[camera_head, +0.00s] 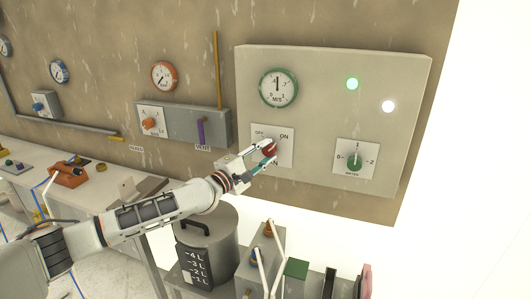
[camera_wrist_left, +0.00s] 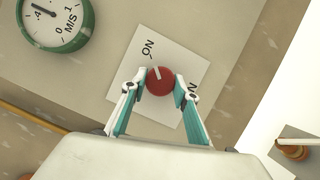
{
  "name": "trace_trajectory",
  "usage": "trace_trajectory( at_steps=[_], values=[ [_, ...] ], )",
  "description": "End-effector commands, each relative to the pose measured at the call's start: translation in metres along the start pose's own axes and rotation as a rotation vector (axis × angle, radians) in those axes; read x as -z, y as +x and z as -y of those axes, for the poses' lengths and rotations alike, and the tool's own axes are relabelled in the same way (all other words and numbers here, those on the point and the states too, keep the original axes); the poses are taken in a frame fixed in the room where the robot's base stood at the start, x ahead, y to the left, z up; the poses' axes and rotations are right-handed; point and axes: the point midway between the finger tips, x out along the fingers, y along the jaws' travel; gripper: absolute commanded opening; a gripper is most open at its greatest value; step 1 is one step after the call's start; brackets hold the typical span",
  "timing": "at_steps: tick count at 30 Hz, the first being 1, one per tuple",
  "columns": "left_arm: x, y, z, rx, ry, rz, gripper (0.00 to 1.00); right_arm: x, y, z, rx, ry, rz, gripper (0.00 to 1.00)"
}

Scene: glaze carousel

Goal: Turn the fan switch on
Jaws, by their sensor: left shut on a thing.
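The fan switch is a red round knob (camera_head: 270,149) on a white plate (camera_head: 286,160) with OFF and ON labels, on the large grey panel. It also shows in the left wrist view as a red knob (camera_wrist_left: 160,83) with a white mark near the edge facing an ON label. My left gripper (camera_head: 267,152) reaches in from the left and is shut on the knob, with one teal finger on each side in the left wrist view. The gripper hides part of the plate and the lower label. My right gripper is not in view.
The panel also carries a green-rimmed gauge (camera_head: 278,88), a green lamp (camera_head: 352,84), a white lamp (camera_head: 388,106) and a green dial (camera_head: 355,160). A purple vent lever (camera_head: 201,131) is left of the panel. A grey lidded pot (camera_head: 207,240) stands below my arm.

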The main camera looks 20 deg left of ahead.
Motion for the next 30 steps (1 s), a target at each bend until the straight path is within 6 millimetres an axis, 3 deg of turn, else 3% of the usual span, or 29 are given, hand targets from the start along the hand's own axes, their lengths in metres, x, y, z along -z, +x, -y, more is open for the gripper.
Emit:
trace_trajectory(
  at_steps=[15,16,18,30],
  values=[
    [-0.0008,-0.0002,0.0014,0.009,0.019,0.002,0.08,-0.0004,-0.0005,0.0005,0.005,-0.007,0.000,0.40],
    [-0.0009,-0.0002,0.0014,0.009,0.019,0.002,0.34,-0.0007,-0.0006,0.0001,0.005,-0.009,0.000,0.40],
    [-0.0009,-0.0001,0.0012,0.009,0.018,0.002,0.46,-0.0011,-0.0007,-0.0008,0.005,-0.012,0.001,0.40],
    [-0.0004,-0.0043,0.0002,0.007,0.016,0.001,0.46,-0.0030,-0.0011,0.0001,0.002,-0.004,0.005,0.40]
  ],
)
